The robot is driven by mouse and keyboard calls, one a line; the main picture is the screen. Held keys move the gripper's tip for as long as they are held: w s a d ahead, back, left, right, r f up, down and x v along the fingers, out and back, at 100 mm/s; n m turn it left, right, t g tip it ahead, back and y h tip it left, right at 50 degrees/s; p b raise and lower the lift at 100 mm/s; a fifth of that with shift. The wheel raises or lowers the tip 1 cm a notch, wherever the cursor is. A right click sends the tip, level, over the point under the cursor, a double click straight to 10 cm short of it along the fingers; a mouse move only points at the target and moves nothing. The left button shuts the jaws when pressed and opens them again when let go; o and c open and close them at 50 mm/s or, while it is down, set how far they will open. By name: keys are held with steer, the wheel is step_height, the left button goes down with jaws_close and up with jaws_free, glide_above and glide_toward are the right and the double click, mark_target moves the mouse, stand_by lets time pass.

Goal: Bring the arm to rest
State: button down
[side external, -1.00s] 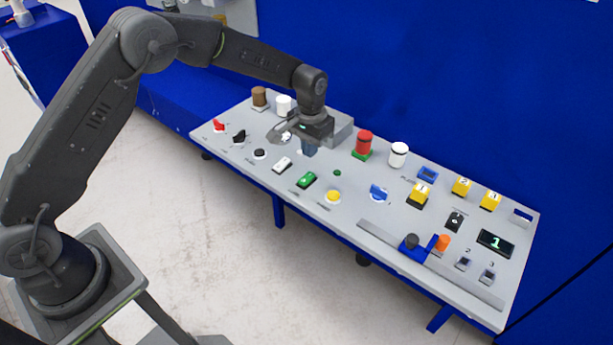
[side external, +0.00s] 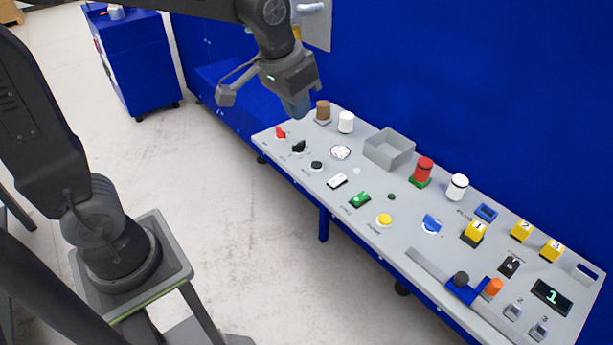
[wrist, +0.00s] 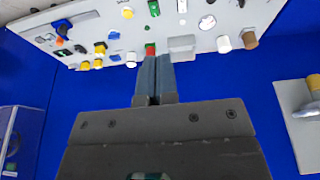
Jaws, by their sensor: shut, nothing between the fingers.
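My gripper (side external: 298,108) hangs above the far left end of the grey control panel (side external: 300,180), in front of the brown cylinder, with its fingers pointing down. Its two dark fingers are shut with nothing between them, as the wrist view (wrist: 154,58) also shows. In the wrist view the panel (wrist: 225,12) lies across the top, beyond the fingertips. The fingers appear clear of the panel.
The panel carries a brown cylinder (side external: 323,110), a white cylinder (side external: 346,121), an open grey box (side external: 389,148), a red cylinder (side external: 424,168), a yellow button (side external: 384,220) and other controls. A blue wall (side external: 480,70) stands behind it. Open floor (side external: 230,240) lies in front.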

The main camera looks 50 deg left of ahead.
steer(key=s+a+t, duration=0.1)
steer(key=s+t, duration=0.1)
steer(key=s, duration=1.3)
steer(key=shift+a, duration=0.1)
steer(key=w+d+g, duration=0.2)
steer(key=w+g, duration=0.1)
steer(key=w, duration=1.6)
steer(key=w+d+f+g, duration=0.2)
steer(key=w+d+f, duration=0.1)
steer(key=w+f, duration=1.1)
steer(key=shift+f, duration=0.15)
